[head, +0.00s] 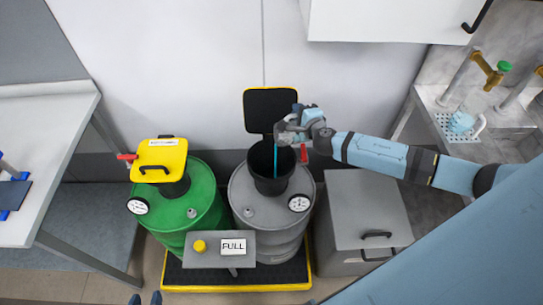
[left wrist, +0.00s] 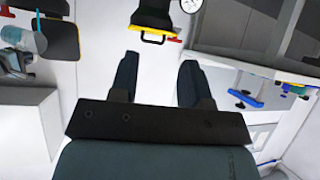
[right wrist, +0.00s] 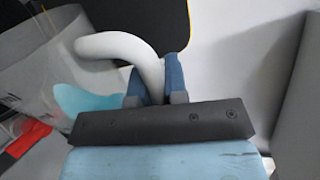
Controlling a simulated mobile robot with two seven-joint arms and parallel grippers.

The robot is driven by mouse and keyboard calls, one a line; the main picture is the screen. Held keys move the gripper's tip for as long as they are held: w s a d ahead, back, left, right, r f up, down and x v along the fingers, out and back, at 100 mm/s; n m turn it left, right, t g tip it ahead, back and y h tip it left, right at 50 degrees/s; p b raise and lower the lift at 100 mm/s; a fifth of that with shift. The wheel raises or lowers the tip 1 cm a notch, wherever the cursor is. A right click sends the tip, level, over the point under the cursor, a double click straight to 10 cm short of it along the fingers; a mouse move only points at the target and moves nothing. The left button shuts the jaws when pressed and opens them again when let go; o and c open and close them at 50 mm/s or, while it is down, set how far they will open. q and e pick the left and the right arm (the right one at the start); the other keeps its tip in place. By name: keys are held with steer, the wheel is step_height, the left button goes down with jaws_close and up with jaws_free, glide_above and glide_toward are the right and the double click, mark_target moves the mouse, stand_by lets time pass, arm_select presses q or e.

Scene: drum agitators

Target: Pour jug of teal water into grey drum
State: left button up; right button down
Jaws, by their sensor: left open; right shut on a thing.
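The grey drum (head: 262,222) stands at the middle with its black funnel (head: 262,182) open and the yellow-edged lid (head: 270,108) raised behind it. My right gripper (head: 300,128) is above the funnel's far right side, shut on the jug's white handle (right wrist: 122,46). The clear jug is tilted, with teal water (right wrist: 90,100) inside; a thin teal stream (head: 275,158) falls from it into the funnel. The gripper hides much of the jug in the head view. My left gripper (head: 145,298) is open and empty at the bottom edge; its parted fingers show in the left wrist view (left wrist: 160,85).
A green drum (head: 190,212) with a shut yellow lid (head: 162,158) stands on the left. A grey panel (head: 190,258) with a yellow button and a FULL sign is in front. A grey cabinet (head: 362,210) stands right. A white table is left.

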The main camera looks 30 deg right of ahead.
steer(key=shift+a+p, duration=0.35)
steer(key=shift+p, duration=0.3)
